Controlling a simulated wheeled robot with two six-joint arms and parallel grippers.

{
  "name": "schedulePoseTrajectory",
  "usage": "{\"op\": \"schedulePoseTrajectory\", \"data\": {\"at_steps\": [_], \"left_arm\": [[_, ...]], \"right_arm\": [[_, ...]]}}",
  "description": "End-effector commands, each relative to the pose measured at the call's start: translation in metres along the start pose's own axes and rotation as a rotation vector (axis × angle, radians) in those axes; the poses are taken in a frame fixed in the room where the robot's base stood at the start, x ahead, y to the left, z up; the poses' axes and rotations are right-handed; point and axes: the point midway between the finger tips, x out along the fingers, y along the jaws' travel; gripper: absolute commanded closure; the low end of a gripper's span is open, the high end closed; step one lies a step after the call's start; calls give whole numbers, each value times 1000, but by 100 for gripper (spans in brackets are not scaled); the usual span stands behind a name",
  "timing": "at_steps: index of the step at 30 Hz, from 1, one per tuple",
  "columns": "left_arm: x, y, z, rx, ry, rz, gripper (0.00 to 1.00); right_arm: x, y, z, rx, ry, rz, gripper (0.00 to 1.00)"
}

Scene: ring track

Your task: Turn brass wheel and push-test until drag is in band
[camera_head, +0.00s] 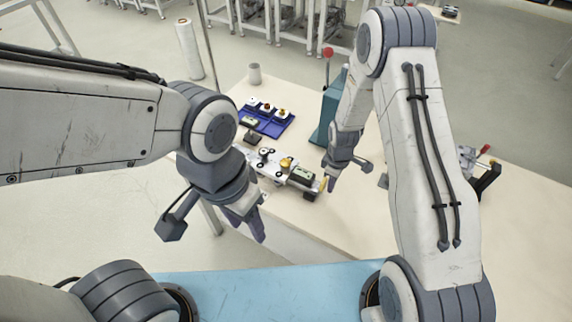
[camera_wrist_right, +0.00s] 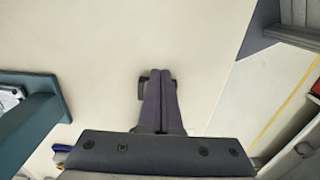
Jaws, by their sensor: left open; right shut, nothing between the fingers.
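A small pale fixture (camera_head: 268,170) lies on the cream table, with a brass-coloured round part (camera_head: 286,163), probably the brass wheel, near its middle. A small block with a greenish face (camera_head: 301,176) sits at its right end; I cannot read it. My right gripper (camera_head: 331,184) is shut and empty just right of that end. I cannot tell whether it touches the fixture. In the right wrist view its closed fingers (camera_wrist_right: 160,73) partly hide a dark object (camera_wrist_right: 143,88). My left gripper (camera_head: 259,234) is open and empty, nearer than the fixture, in front of the table's edge.
A blue tray (camera_head: 270,129) with several small parts lies behind the fixture. A pale cup (camera_head: 254,74) stands farther back. A teal press-like stand (camera_head: 327,112) with a red knob rises beside my right arm. Clear table (camera_head: 345,225) lies at the front right.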

Motion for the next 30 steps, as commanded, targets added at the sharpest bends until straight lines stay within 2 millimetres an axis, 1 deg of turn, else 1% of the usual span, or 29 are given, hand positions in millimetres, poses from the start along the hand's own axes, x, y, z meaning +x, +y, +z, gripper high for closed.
{"op": "schedulePoseTrajectory", "data": {"at_steps": [30], "left_arm": [[4,0,0,0,0,0,50]], "right_arm": [[0,0,-31,-1,0,0,100]]}}
